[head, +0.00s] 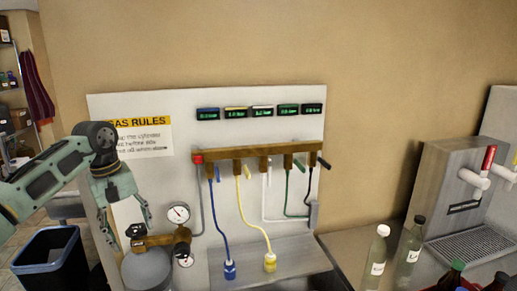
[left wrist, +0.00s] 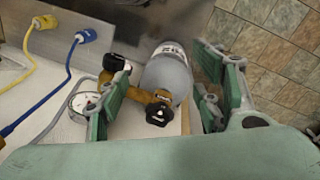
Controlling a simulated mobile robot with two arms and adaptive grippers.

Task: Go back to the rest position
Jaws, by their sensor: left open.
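My left gripper (head: 127,226) is at the left of the head view, its arm coming in from the left. Its fingers point down near the brass valve at the top of the grey gas cylinder (head: 146,271). In the left wrist view the left gripper (left wrist: 160,110) has its fingers spread wide apart. The cylinder (left wrist: 169,72) and its brass regulator with black knobs (left wrist: 157,114) show between and beyond the fingers. Nothing is held. I cannot tell from these views whether a finger touches the regulator. My right gripper is in neither view.
A white gas panel (head: 140,185) with a brass manifold (head: 262,150), blue and yellow hoses and small displays stands ahead. A dark bin (head: 50,262) is at lower left. Bottles (head: 377,255) and a tap unit (head: 450,190) stand at right. Tiled floor (left wrist: 265,50) is open beside the cylinder.

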